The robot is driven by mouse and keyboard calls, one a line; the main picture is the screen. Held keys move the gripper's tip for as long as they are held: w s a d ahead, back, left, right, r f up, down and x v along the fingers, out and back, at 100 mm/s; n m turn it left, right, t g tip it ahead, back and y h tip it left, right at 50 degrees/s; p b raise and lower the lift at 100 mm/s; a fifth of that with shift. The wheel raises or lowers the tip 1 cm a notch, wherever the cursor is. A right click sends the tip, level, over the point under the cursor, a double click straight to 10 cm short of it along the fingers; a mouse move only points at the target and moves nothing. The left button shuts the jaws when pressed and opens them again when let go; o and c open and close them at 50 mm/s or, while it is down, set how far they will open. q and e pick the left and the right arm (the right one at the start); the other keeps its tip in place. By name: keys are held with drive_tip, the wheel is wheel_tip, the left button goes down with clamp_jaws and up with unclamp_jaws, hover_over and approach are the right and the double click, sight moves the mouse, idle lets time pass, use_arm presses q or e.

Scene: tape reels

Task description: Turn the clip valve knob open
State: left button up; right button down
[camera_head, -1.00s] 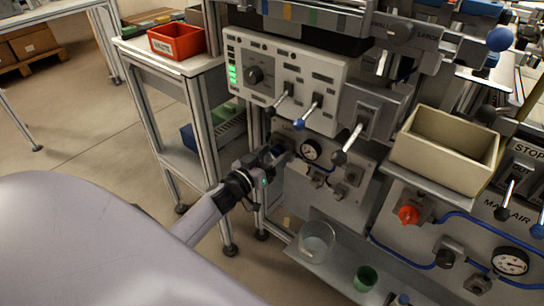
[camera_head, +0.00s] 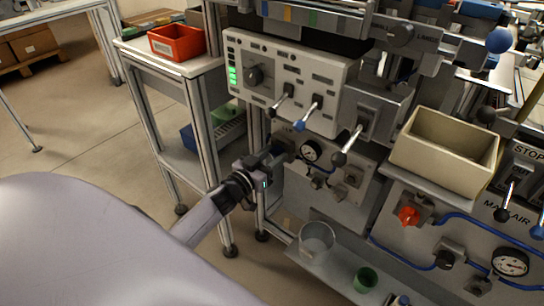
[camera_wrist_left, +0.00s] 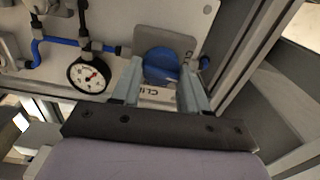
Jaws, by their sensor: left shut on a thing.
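The clip valve knob (camera_wrist_left: 160,66) is blue and round, on a grey plate marked with "CLI" lettering, which is partly covered. In the left wrist view my left gripper (camera_wrist_left: 161,78) has one finger on each side of the knob and is shut on it. In the head view the left gripper (camera_head: 276,156) reaches the lower panel from the left, just left of a round gauge (camera_head: 311,150). There the gripper hides the knob. The knob's pointer direction cannot be read clearly. My right gripper is in neither view.
Beside the knob are the gauge, which also shows in the wrist view (camera_wrist_left: 89,74), and blue tubing (camera_wrist_left: 60,42). A metal frame post (camera_wrist_left: 245,60) stands close on the other side. Below are a shelf (camera_head: 340,272) with a clear cup (camera_head: 316,240) and a green cup (camera_head: 365,279).

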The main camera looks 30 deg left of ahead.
use_arm(q)
drive_tip(key=m, duration=0.4)
drive_tip(key=shift+d, duration=0.1)
drive_tip(key=m, duration=0.4)
drive_tip(key=shift+f+b, duration=0.1)
drive_tip(key=shift+b, duration=0.25)
drive_tip(key=m+b, duration=0.1)
drive_tip(key=m, duration=0.3)
drive_tip(key=shift+d+f+m, duration=0.1)
drive_tip(key=shift+m, duration=0.2)
drive_tip(key=shift+m+b, duration=0.4)
drive_tip(key=shift+m, duration=1.2)
drive_tip(key=o, duration=1)
drive_tip(key=shift+o, duration=0.2)
drive_tip(key=s, duration=0.7)
drive_tip(key=shift+a+p, duration=0.3)
drive_tip(key=shift+p, duration=0.05)
